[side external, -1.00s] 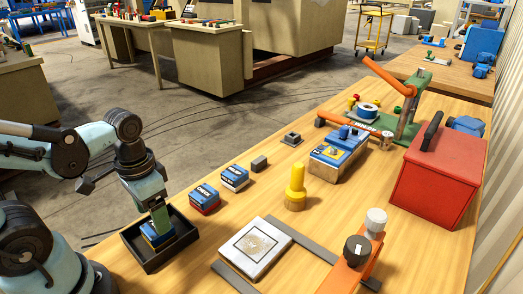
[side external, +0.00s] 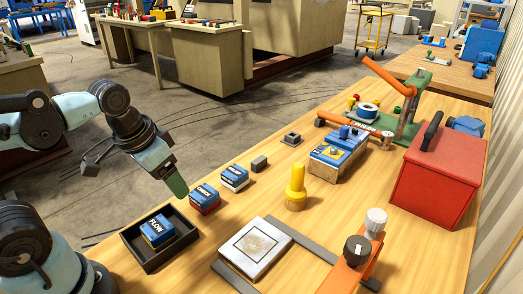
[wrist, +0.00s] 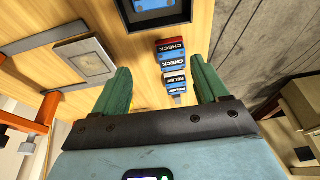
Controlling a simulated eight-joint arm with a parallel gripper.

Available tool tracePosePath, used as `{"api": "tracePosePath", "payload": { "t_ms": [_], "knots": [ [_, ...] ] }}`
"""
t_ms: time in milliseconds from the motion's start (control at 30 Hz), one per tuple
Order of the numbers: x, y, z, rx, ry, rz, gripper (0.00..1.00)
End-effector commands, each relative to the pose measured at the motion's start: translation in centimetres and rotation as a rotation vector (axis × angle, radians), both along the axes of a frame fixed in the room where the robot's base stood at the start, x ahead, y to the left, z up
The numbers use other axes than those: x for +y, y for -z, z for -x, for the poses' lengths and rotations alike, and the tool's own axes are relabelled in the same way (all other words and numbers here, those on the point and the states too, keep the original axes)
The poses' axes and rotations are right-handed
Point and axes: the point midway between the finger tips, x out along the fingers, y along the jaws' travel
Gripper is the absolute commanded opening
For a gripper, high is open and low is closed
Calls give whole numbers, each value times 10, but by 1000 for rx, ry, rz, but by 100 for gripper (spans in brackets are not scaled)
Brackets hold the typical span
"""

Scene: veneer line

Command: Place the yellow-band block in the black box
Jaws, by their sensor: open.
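The black box (side external: 136,252) stands at the table's left edge in the side view. The blue block labelled FLOW (side external: 157,230) sits inside it; its lower band looks yellowish but is small here. In the wrist view the box (wrist: 127,20) and the blue block (wrist: 152,4) are cut off at the top. My gripper (side external: 178,190) is raised clear of the box, above and behind it, near the blue CHECK block. In the wrist view its green fingers (wrist: 160,66) are spread apart with nothing between them gripped.
A red-banded CHECK block (side external: 205,198) and a white-banded RELIEF block (side external: 235,178) stand right of the box. A framed plate (side external: 254,248), a yellow peg (side external: 295,187) and a red toolbox (side external: 437,175) stand further right. Wood between the box and plate is clear.

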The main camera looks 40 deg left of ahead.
Motion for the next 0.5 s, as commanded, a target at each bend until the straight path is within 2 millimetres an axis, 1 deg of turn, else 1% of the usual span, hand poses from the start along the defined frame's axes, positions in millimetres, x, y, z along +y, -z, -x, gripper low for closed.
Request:
{"api": "tracePosePath", "payload": {
  "t_ms": [33, 100, 200, 300, 500],
  "knots": [
    [-3, -1, -11, -78, -1, 2, 74],
    [-7, -4, -25, -174, -4, 8, 74],
    [-11, -10, -38, -271, -10, 19, 74],
    [-13, -13, -43, -314, -12, 23, 74],
    [-13, -13, -44, -319, -12, 25, 74]
  ]
}}
